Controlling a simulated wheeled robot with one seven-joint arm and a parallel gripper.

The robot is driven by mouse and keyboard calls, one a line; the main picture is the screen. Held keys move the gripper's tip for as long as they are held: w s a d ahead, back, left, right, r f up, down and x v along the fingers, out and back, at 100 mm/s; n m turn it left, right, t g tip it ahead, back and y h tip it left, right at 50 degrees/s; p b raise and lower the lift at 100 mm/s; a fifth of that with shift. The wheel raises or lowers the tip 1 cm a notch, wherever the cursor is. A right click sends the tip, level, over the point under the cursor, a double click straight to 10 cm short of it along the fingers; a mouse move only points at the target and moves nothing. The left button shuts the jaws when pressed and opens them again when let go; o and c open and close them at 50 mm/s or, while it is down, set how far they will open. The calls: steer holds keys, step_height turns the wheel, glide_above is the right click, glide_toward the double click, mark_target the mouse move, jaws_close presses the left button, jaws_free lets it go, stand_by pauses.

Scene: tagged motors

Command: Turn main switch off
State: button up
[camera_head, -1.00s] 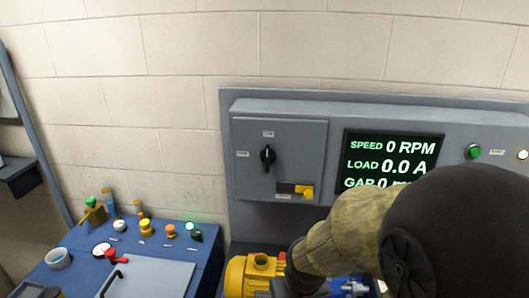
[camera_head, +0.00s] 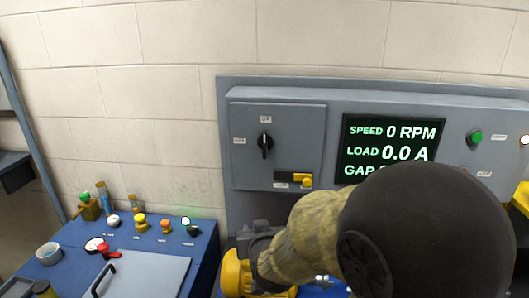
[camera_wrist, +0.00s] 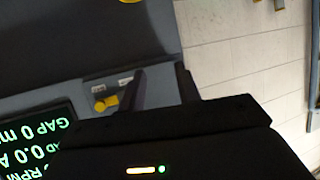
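The main switch (camera_head: 265,144) is a black rotary knob on the grey cabinet door (camera_head: 300,120). Its handle stands upright, in line with the small label above it; another label sits to its left. The lettering is too small to read surely. I cannot make the knob out in the wrist view. My gripper (camera_wrist: 162,86) shows two dark fingers spread apart with nothing between them. In the head view its dark end is low, below the cabinet door and apart from the switch, partly hidden by my arm.
A yellow latch (camera_head: 303,180) sits below the switch; it also shows in the wrist view (camera_wrist: 106,103). A display (camera_head: 390,147) reads 0 RPM. A yellow motor (camera_head: 233,274) stands below. A blue bench (camera_head: 140,240) with small parts is at left.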

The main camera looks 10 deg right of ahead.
mark_target(265, 140)
step_height(265, 140, up, 10)
steer(key=m+t+h+b, duration=0.3)
steer(key=t+h, duration=0.3)
steer(key=t, duration=0.2)
steer(key=shift+s+h+b, duration=0.35)
steer(key=shift+h+b, duration=0.05)
steer(key=shift+b, duration=0.45)
steer(key=p+x, duration=0.2)
steer(key=x, duration=0.3)
steer(key=p+x, duration=0.2)
steer(key=x, duration=0.4)
steer(key=p+x, duration=0.3)
steer(key=x, duration=0.2)
steer(key=shift+w+d+r, duration=0.1)
steer(key=shift+r, duration=0.25)
steer(key=shift+w+d+r, duration=0.1)
steer(key=shift+w+d, duration=0.05)
steer(key=shift+w, duration=0.3)
jaws_close()
